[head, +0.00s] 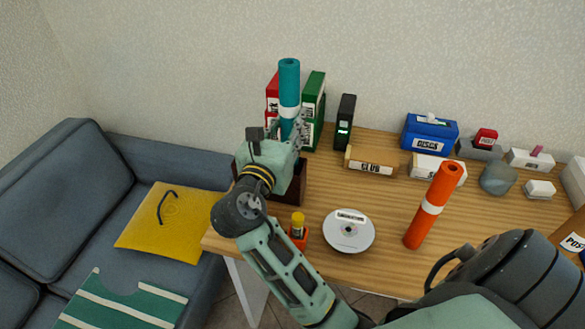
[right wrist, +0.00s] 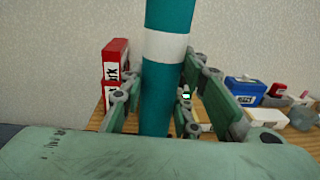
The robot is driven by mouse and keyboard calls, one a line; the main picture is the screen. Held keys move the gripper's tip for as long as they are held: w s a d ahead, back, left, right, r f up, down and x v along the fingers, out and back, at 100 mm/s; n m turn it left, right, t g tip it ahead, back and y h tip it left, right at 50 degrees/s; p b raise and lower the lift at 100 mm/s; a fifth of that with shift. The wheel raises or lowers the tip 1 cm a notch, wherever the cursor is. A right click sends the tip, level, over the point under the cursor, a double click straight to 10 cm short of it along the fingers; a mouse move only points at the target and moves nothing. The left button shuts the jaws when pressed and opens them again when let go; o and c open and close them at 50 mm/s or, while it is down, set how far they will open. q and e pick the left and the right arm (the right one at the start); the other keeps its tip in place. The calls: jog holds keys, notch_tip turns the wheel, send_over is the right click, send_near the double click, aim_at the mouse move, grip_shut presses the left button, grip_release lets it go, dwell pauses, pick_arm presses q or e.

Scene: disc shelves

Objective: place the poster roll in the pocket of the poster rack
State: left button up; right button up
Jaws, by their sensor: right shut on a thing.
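A teal poster roll with a white band (head: 289,85) stands upright in my right gripper (head: 292,132), which is shut on it. In the right wrist view the roll (right wrist: 167,50) is between the gripper's fingers (right wrist: 158,95). Its lower end is hidden behind the gripper in the head view. A brown holder labelled "POS" (head: 572,240) is cut off at the right edge and partly hidden by my arm. My left gripper is not in view.
A dark brown box (head: 296,190) is below the gripper, mostly hidden. Red (head: 272,92) and green (head: 314,95) binders stand behind it. A disc (head: 349,231), a glue box (head: 371,162) and a blue box (head: 430,134) are on the wooden table (head: 390,200). A sofa is left.

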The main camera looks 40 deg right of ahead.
jog(key=f, duration=0.3)
jog(key=shift+s+a, duration=0.3)
jog(key=shift+a, duration=0.05)
jog(key=shift+f, duration=0.3)
notch_tip(320, 180, down, 4)
jog(key=shift+w+d+r+b, duration=0.1)
jog(key=shift+b, duration=0.25)
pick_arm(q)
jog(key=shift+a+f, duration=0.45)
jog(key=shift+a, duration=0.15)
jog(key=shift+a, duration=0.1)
pick_arm(e)
jog(key=shift+f, duration=0.2)
